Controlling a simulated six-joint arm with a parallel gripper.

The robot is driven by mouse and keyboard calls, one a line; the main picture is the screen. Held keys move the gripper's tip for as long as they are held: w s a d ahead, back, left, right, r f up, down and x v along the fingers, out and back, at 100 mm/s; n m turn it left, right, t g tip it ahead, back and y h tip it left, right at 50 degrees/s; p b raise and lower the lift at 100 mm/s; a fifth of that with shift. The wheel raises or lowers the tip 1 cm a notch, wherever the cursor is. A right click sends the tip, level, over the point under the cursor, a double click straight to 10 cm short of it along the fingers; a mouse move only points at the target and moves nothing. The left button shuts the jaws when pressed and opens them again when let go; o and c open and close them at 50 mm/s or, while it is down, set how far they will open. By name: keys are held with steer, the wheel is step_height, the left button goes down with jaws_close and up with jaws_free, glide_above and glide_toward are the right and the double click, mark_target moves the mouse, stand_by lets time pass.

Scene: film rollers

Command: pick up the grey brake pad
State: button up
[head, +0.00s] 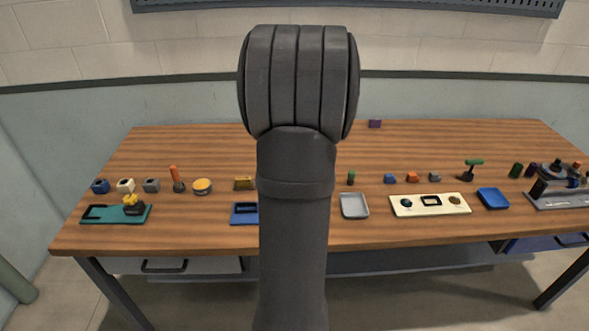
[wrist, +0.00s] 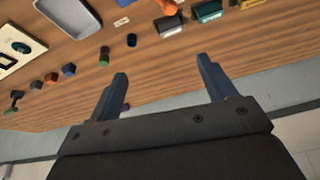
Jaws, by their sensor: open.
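A small grey block (head: 435,177), which looks like the grey brake pad, sits on the table right of the middle. It is at the right end of a row with a blue block and an orange block. It also shows near the left edge of the wrist view (wrist: 36,85). My gripper (wrist: 160,76) is open and empty, with its two blue-grey fingers spread above the table. The grey block lies well to the left of the fingers in the wrist view. In the head view my arm hides the gripper.
Beside the grey block are an orange block (head: 412,177), a blue block (head: 389,178) and a green-topped tool (head: 469,169). In front lie a cream panel (head: 408,212), a grey tray (head: 354,212) and a blue tray (head: 493,199). The table behind the row is mostly clear.

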steer(key=shift+n, duration=0.7)
steer(key=x, duration=0.5)
steer(key=w+a+x, duration=0.1)
steer(key=x, duration=0.4)
steer(key=a+x, duration=0.1)
steer(key=x, duration=0.4)
steer(key=shift+w+a, duration=0.1)
steer(key=shift+w, duration=0.35)
steer(key=shift+w+x, duration=0.2)
steer(key=shift+x, duration=2.5)
steer(key=shift+r, duration=0.1)
steer(key=c, duration=1.2)
steer(key=shift+r, duration=0.15)
